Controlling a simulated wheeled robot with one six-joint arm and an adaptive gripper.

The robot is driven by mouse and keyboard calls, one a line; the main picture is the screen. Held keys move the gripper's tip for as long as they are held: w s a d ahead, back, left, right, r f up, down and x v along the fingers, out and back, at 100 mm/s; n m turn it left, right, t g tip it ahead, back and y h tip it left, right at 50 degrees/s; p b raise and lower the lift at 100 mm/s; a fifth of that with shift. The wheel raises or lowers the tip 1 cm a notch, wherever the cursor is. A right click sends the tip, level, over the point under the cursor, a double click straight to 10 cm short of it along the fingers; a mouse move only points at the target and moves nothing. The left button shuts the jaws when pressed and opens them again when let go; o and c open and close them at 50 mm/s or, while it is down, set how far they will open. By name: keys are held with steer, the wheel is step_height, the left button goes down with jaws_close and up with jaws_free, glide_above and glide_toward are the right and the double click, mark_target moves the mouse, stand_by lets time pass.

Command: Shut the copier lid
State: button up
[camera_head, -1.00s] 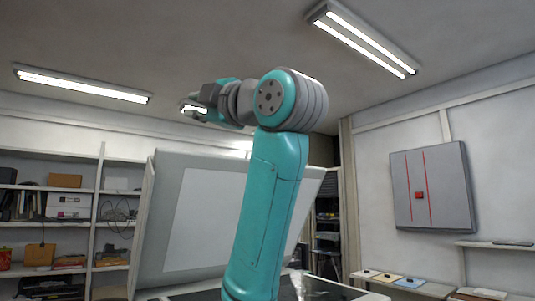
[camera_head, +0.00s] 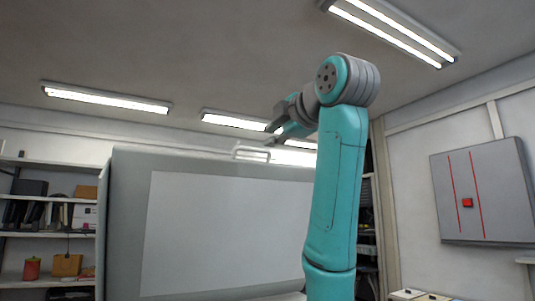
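The copier lid (camera_head: 128,215) stands raised and open, a large grey panel with a pale white inner face (camera_head: 225,225). A light handle (camera_head: 252,152) shows at its top edge. My gripper (camera_head: 272,137) is high, near the lid's top edge and just right of the handle in the picture. I cannot tell whether it touches the lid. Its fingers are small and seen from the side, so whether they are open or shut is unclear. My teal arm hides the right part of the lid. The copier's body is mostly below the view.
Shelves (camera_head: 50,233) with boxes and a red can stand at the left. A grey wall panel (camera_head: 484,190) with red lines and a red button hangs at the right. A low shelf with small items (camera_head: 415,295) is below it. Ceiling lights are overhead.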

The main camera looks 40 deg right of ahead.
mark_target(254, 149)
steer(key=x, duration=1.1)
steer(key=shift+s+d+f, duration=0.1)
steer(key=shift+d, duration=0.1)
jaws_close()
